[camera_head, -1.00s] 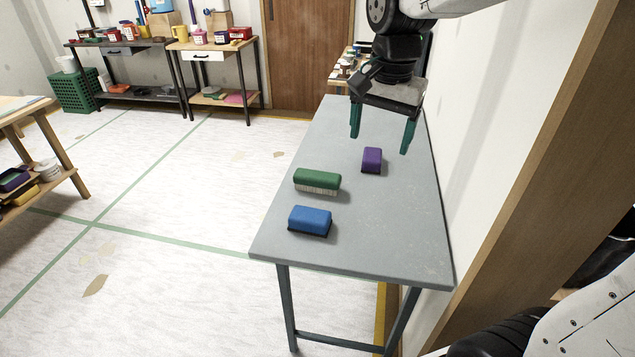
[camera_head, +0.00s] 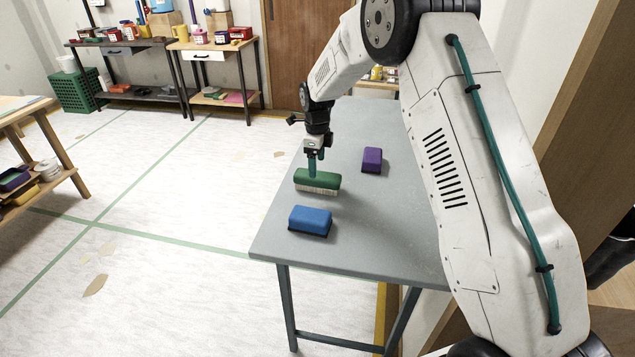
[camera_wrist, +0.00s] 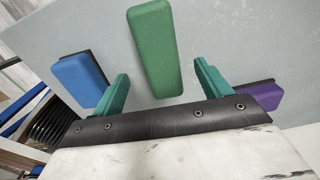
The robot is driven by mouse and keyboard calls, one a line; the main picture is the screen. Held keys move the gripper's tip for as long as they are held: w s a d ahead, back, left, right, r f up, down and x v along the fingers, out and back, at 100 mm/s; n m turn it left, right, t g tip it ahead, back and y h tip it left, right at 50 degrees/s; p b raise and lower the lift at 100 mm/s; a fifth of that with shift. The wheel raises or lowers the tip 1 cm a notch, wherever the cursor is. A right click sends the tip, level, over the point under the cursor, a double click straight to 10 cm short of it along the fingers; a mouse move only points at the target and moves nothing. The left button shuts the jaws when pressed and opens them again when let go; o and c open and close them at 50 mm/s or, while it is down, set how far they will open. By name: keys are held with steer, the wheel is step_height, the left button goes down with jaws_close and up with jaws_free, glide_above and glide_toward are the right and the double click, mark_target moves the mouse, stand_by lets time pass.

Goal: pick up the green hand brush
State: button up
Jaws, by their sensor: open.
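The green hand brush (camera_head: 318,180) lies on the grey table, pale bristles down, between a blue block-shaped brush and a purple one. In the wrist view the green brush (camera_wrist: 153,48) shows as a long green block at the middle top. My gripper (camera_head: 313,172) is just above and behind the green brush in the head view. In the wrist view my gripper (camera_wrist: 162,88) is open, its teal fingers on either side of the green brush's near end. I cannot tell how far the fingertips are above the table. Nothing is held.
The blue brush (camera_head: 310,220) lies nearer on the grey table (camera_head: 350,255); in the wrist view it is close to the left finger. The purple brush (camera_head: 372,160) lies to the right, near the right finger in the wrist view. A wall bounds the table's right side.

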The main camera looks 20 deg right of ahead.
mark_target(318, 174)
step_height(318, 174, down, 7)
steer(key=shift+d+f, duration=0.1)
steer(key=shift+f, duration=0.05)
steer(key=c, duration=1.2)
steer(key=shift+o, duration=0.2)
step_height(318, 174, up, 10)
steer(key=shift+r, duration=0.1)
